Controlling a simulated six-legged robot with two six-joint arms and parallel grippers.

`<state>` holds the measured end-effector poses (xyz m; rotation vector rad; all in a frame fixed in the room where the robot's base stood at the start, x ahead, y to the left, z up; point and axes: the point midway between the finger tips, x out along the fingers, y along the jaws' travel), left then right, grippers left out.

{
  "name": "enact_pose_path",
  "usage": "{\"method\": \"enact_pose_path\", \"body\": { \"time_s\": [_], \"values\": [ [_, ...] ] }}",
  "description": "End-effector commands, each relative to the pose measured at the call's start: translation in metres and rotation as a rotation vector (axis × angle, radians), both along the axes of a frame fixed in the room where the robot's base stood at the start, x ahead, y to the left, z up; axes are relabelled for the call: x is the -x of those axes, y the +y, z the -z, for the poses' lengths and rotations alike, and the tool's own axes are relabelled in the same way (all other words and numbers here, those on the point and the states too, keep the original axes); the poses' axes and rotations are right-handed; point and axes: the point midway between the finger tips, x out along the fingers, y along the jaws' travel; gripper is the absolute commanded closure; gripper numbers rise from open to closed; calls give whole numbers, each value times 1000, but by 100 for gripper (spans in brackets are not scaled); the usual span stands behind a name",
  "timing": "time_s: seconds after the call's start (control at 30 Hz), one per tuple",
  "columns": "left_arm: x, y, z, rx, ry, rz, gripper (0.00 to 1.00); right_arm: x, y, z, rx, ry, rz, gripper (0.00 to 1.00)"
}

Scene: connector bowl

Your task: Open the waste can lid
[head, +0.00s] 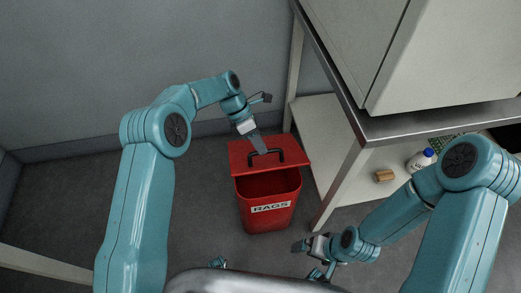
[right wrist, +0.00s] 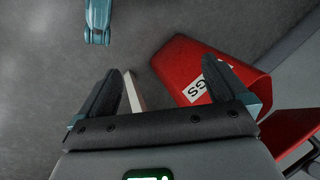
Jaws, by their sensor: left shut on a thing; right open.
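The red waste can (head: 267,213) with a white "RAGS" label stands on the floor beside the bench. Its red lid (head: 292,150) is raised at the front, and the dark red inside of the can shows below it. My left gripper (head: 258,146) is shut on the black lid handle (head: 279,154); its fingertips partly cover the handle. My right gripper (head: 306,246) is open and empty, low in front of the can and to its right. In the right wrist view its fingers (right wrist: 163,72) stand apart, with the can (right wrist: 220,70) partly behind the right finger.
A bench with a steel top (head: 440,122) and a lower shelf (head: 320,125) stands right of the can. A white bottle with a blue cap (head: 421,160) and a tan block (head: 384,176) sit on the shelf. The floor left of the can is clear.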

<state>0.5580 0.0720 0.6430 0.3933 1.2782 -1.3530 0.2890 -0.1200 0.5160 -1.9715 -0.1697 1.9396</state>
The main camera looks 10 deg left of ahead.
Motion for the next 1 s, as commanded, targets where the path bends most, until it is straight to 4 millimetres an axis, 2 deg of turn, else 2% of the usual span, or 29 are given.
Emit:
{"method": "enact_pose_path", "body": {
  "time_s": [0.03, 0.23, 0.73, 0.87, 1.0],
  "values": [
    [-9, 5, -2, -8, -22, -10, 100, 0, 0, -4, 0, 0, 0, 0],
    [-18, 9, -6, -10, -23, -10, 100, 0, 0, -8, 0, 0, 0, 0],
    [-21, 10, -6, -10, -20, -10, 100, 0, 0, -8, 0, 0, 0, 0],
    [-20, 10, -6, -10, -19, -9, 100, 0, 0, -8, -1, 10, 27, 42],
    [-20, 10, -6, -10, -19, -9, 100, -6, -1, -7, -8, 44, 214, 88]
  ]
}}
